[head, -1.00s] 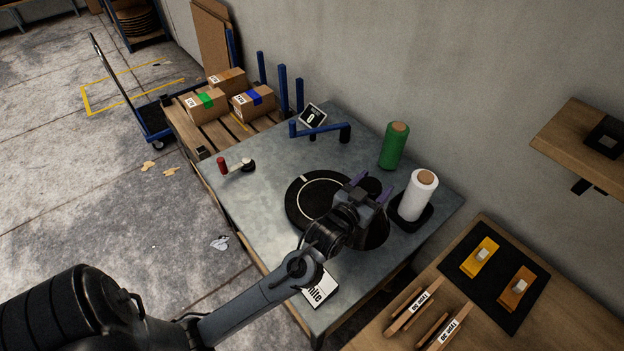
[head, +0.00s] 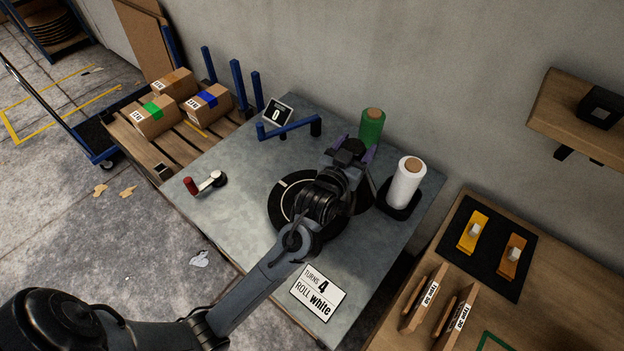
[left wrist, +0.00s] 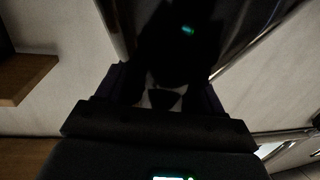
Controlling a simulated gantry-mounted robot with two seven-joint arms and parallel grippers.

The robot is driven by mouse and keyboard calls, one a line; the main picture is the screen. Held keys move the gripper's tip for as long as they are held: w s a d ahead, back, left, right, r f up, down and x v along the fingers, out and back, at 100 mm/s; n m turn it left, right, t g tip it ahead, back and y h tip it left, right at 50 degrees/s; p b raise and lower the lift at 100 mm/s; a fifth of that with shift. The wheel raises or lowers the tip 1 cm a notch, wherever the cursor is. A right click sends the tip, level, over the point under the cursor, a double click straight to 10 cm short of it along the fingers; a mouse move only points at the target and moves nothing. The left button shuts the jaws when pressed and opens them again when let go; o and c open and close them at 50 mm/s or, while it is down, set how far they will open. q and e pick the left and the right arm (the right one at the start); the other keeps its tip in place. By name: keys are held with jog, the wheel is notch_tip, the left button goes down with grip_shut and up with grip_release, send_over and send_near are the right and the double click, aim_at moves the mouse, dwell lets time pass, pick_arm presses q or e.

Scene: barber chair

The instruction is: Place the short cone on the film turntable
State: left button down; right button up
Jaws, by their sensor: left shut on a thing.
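My left gripper (head: 350,155), with purple fingertips, is in front of the green roll (head: 373,125) in the head view. It is shut on a dark thing (left wrist: 165,50), which fills the space between the fingers in the left wrist view. Its shape is too dark to make out, so I cannot tell whether it is the short cone. The film turntable seems to be the round black disc (head: 281,210) with a pale ring on the grey table (head: 240,215). My left arm hides its right part. My right gripper is out of view.
A white film roll (head: 407,183) stands on a black base right of my gripper. A blue crank arm (head: 290,128), a small display (head: 277,113) and a red-handled lever (head: 205,184) are on the table. A card (head: 318,291) reads "TURNS 4 ROLL white".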

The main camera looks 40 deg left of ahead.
pick_arm(q)
jog(key=s+a+f+b, duration=0.3)
jog(key=s+a+f, duration=0.1)
jog(key=a+f, duration=0.5)
jog(key=shift+s+a+f, duration=0.15)
jog(key=shift+s+f, duration=0.25)
jog(key=shift+f, duration=0.15)
jog(key=shift+c, duration=0.7)
grip_release()
jog(key=shift+f, duration=0.1)
